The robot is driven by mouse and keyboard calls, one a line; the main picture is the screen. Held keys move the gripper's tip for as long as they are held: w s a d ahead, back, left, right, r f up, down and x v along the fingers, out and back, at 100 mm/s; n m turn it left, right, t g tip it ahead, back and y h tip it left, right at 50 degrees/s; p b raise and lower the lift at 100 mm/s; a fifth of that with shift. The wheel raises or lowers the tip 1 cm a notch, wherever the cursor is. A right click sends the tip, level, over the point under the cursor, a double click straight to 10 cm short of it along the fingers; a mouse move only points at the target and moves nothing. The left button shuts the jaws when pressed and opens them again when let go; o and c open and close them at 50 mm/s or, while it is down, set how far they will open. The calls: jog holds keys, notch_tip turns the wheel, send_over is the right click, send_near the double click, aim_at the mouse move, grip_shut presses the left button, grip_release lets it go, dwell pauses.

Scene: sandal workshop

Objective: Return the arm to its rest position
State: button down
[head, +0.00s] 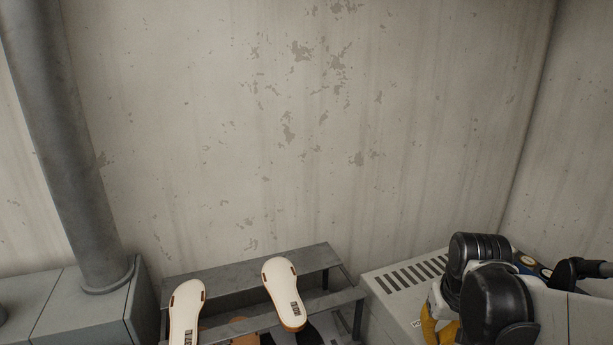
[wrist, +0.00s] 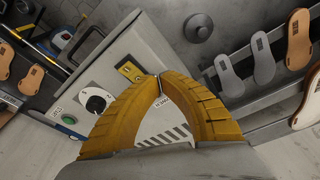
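My gripper (wrist: 160,76) shows large in the wrist view. Its two yellow fingers curve inward and meet at the tips, with nothing held between them. In the head view my black and white arm is folded at the lower right, and part of a yellow finger (head: 431,326) shows beside it. The arm hangs in front of a pale machine with a slotted top (head: 410,282). The fingertips lie over that machine's control panel in the wrist view; I cannot tell the gap. The rest position itself is not marked in either view.
A grey rack (head: 320,262) holds sandal soles, among them two white ones (head: 283,290) (head: 187,306). The machine has a black dial (wrist: 97,102) and a green button (wrist: 68,119). A grey pipe (head: 75,140) rises at left. The wall above is bare.

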jog(key=s+a+f+t+b, duration=0.2)
jog(key=s+a+f+b, duration=0.2)
jog(key=b, duration=0.3)
jog(key=s+a+f+n+t+b, duration=0.1)
jog(key=s+a+f+t+b, duration=0.1)
jog(key=s+a+f+b, duration=0.2)
notch_tip(320, 180, down, 4)
jog(key=b, duration=0.4)
jog(key=shift+s+a+r+t, duration=0.2)
jog(key=shift+s+a+t, duration=0.05)
jog(key=shift+s+t, duration=0.15)
jog(key=shift+w, duration=0.1)
